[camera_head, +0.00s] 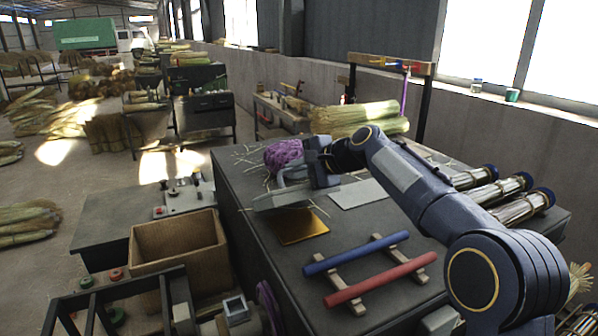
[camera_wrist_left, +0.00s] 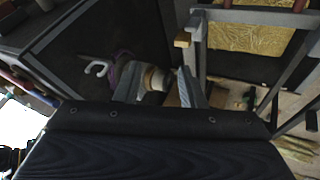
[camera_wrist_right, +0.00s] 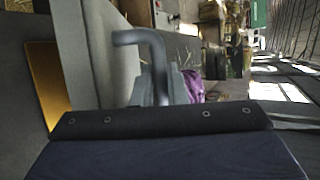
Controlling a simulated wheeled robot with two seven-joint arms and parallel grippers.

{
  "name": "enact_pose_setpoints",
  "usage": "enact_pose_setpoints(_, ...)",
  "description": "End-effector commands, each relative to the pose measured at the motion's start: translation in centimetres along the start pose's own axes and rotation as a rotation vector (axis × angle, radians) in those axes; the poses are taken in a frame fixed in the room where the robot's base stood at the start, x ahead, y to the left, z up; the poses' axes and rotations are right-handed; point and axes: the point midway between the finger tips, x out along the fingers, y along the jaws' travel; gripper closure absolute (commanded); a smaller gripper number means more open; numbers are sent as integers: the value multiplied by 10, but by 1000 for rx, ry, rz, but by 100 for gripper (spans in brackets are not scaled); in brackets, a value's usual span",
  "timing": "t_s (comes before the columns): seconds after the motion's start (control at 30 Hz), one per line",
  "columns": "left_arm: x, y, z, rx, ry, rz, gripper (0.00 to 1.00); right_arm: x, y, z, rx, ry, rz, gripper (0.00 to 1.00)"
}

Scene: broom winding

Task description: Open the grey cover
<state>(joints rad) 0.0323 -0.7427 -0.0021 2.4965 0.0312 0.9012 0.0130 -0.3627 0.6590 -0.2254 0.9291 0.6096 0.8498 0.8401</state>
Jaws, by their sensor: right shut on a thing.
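The grey cover (camera_head: 284,199) is a flat grey panel near the far left part of the dark workbench, standing tilted beside a purple bundle. In the right wrist view its panel (camera_wrist_right: 98,60) rises at the left, with a bent grey handle (camera_wrist_right: 150,45) in front of it. My right gripper (camera_head: 300,176) is shut on this handle; the exact contact is partly hidden. My left gripper (camera_wrist_left: 158,88) shows only in the left wrist view, its fingers apart. A pale round part shows between them, apparently beyond the fingertips; I cannot tell whether they touch it.
A gold plate (camera_head: 303,227), a light grey plate (camera_head: 358,193) and blue and red rods (camera_head: 356,253) on wooden rests lie on the workbench (camera_head: 262,262). The purple bundle (camera_head: 284,153) lies behind the cover.

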Motion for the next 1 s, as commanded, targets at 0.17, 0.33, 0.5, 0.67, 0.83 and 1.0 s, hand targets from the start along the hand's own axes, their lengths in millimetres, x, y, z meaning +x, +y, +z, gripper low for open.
enact_pose_setpoints(0.17,-1,0,0,0,0,0,64,0,-5,0,7,1,15,100)
enact_pose_setpoints(0.33,-1,0,0,0,0,0,64,0,-4,0,9,0,17,100)
enact_pose_setpoints(0.5,-1,0,0,0,0,0,64,0,-4,0,9,-1,17,100)
enact_pose_setpoints(0.67,-1,0,0,0,0,0,64,1,-4,0,8,-1,17,69)
enact_pose_setpoints(0.83,-1,0,0,0,0,0,64,1,-4,0,8,-1,18,66)
enact_pose_setpoints(1.0,0,0,0,0,0,0,64,-1,-4,-1,8,0,17,66)
